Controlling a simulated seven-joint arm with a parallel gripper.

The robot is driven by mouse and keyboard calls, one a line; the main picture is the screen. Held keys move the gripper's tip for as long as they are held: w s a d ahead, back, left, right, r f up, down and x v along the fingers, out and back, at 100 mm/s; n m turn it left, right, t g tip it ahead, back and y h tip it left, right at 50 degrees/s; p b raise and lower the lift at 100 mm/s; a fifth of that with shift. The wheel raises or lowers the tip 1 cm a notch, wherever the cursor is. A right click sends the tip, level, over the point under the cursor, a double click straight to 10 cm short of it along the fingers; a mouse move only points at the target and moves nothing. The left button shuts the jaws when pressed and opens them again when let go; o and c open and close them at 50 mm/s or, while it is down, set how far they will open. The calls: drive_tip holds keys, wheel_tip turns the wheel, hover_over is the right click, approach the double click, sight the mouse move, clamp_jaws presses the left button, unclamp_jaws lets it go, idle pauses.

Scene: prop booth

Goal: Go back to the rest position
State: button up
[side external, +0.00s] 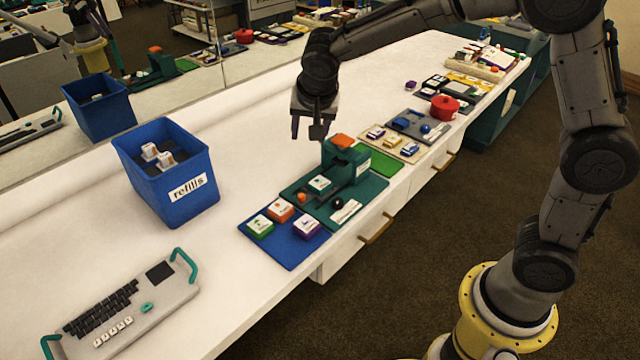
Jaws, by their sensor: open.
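My gripper (314,122) is open and empty. It hangs above the white table (220,110), just left of and above a green box with an orange top (343,150). It appears apart from everything on the table. My arm reaches in from the right, across the upper part of the side external view. The rest position itself is not marked in the view.
A blue bin labelled "refills" (190,203) holds white blocks. A keyboard panel (125,308) lies front left. A blue mat (262,252) carries several blocks. A green tray (318,211) lies beside it. A red pot (444,107) stands farther right. A mirror lines the back.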

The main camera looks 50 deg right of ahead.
drive_tip(key=s+d+r+n+t+y, duration=0.1)
drive_tip(key=s+d+r, duration=0.2)
drive_tip(key=s+r, duration=0.35)
drive_tip(key=s+d+r+t, duration=0.15)
drive_tip(key=s+r, duration=0.25)
drive_tip(key=s, duration=0.6)
drive_tip(key=s+f+n+y, duration=0.1)
drive_tip(key=s+f+n, duration=0.1)
drive_tip(key=s+n, duration=0.2)
drive_tip(key=s+a+f+n+g+y, duration=0.1)
drive_tip(key=s+f+n, duration=0.2)
drive_tip(key=s, duration=0.6)
drive_tip(key=shift+a+f+n, duration=0.2)
drive_tip(key=shift+a+n, duration=0.05)
drive_tip(key=shift+n, duration=0.85)
